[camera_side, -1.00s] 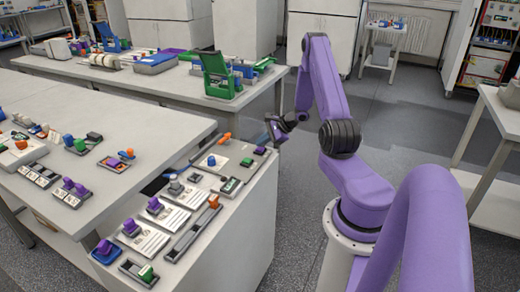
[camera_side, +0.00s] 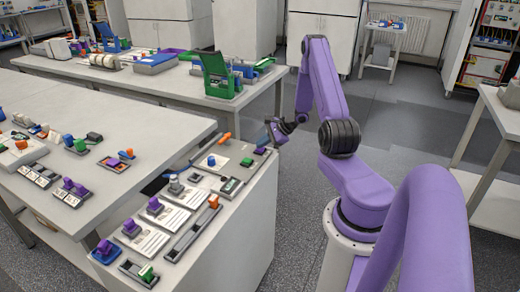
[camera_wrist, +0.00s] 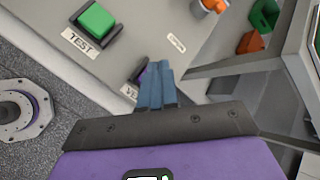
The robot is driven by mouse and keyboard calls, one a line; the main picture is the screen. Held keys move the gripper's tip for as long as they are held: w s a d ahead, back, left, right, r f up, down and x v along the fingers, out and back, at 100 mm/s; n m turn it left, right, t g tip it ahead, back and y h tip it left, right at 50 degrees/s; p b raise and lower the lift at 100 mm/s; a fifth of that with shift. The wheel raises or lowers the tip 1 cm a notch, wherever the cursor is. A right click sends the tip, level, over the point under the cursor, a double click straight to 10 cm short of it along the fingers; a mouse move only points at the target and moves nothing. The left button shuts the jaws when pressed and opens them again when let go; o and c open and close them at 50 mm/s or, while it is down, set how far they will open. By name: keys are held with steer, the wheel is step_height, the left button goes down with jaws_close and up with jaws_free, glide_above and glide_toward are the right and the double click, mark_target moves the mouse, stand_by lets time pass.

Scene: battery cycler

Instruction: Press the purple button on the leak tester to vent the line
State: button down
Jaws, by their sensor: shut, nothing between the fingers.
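The leak tester (camera_wrist: 150,35) is a light grey panel in the wrist view. Its purple button (camera_wrist: 143,74) sits in a dark frame near the panel's edge, partly hidden behind my fingers. A label beside it shows only its first letters, "VE". In the side view the purple button (camera_side: 260,150) is small at the bench's right end. My gripper (camera_wrist: 156,68) is shut and empty, its blue fingertips overlapping the button's right side in the wrist view. The side view shows my gripper (camera_side: 268,136) just above the button; I cannot tell whether they touch.
A green button (camera_wrist: 97,20) labelled TEST sits near the purple one. An orange knob (camera_wrist: 213,4) is at the panel's far side. Other buttons and switches, including a blue button (camera_side: 212,160), crowd the bench. Open floor lies right of the bench.

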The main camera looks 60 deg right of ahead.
mark_target(262, 149)
steer(key=shift+f, duration=0.25)
stand_by(0.4)
steer(key=shift+r, duration=0.95)
steer(key=shift+r, duration=2.5)
